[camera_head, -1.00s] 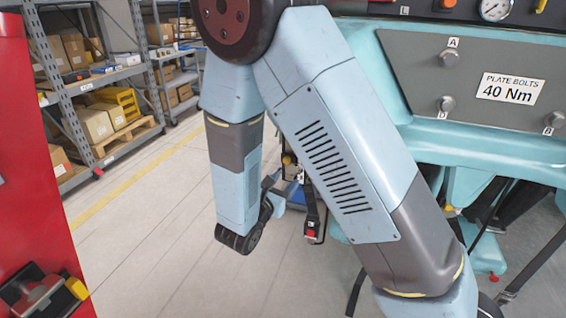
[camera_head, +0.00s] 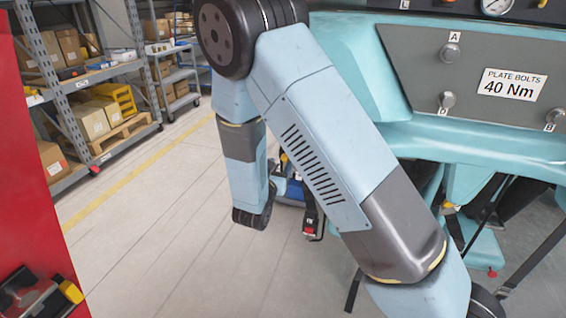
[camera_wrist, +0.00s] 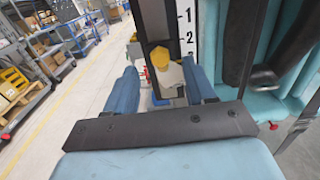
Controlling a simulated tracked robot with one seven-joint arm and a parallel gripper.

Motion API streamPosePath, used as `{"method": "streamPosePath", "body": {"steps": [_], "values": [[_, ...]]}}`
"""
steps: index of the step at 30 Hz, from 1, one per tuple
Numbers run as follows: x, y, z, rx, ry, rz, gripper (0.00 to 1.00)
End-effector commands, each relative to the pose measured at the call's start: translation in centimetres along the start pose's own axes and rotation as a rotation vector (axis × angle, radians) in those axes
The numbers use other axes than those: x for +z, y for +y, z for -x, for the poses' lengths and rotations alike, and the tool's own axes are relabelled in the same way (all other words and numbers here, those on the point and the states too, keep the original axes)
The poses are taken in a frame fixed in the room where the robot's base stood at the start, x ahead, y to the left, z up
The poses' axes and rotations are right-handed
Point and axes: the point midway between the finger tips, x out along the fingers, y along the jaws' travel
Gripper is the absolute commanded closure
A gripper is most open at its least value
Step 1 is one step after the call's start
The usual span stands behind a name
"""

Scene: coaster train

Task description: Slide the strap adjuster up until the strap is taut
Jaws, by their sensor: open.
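In the wrist view a dark strap (camera_wrist: 153,22) runs down beside a white numbered scale (camera_wrist: 187,22). The strap adjuster, a yellow knob on a pale grey body (camera_wrist: 170,76), sits low on it, near or below the 2 mark. My gripper (camera_wrist: 161,72) is open, with one blue finger on each side of the adjuster. I cannot tell whether either finger touches it. The strap's lower part is hidden, and its tautness is unclear. In the head view my arm crosses the middle, and I cannot make out the gripper's fingers.
The teal car body with a grey plate (camera_head: 440,75) marked "PLATE BOLTS 40 Nm" stands at the right. A red cabinet (camera_head: 30,190) is at the left edge. Shelves of boxes (camera_head: 92,118) stand at the back left. The floor (camera_head: 150,225) between is clear.

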Motion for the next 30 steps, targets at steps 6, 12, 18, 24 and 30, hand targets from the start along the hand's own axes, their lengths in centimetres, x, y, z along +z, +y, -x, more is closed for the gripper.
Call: {"method": "streamPosePath", "body": {"steps": [6, 12, 18, 24, 30], "values": [[0.0, 0.0, -2.5, -0.002, 0.000, -0.001, 0.46], [0.0, 0.0, -3.2, 0.000, 0.000, 0.000, 0.46], [0.0, 0.0, -3.2, 0.000, 0.000, 0.000, 0.46], [0.0, -0.1, -3.2, -0.001, 0.000, 0.000, 0.62], [0.0, -0.1, -3.2, -0.001, 0.000, -0.001, 0.81]]}}
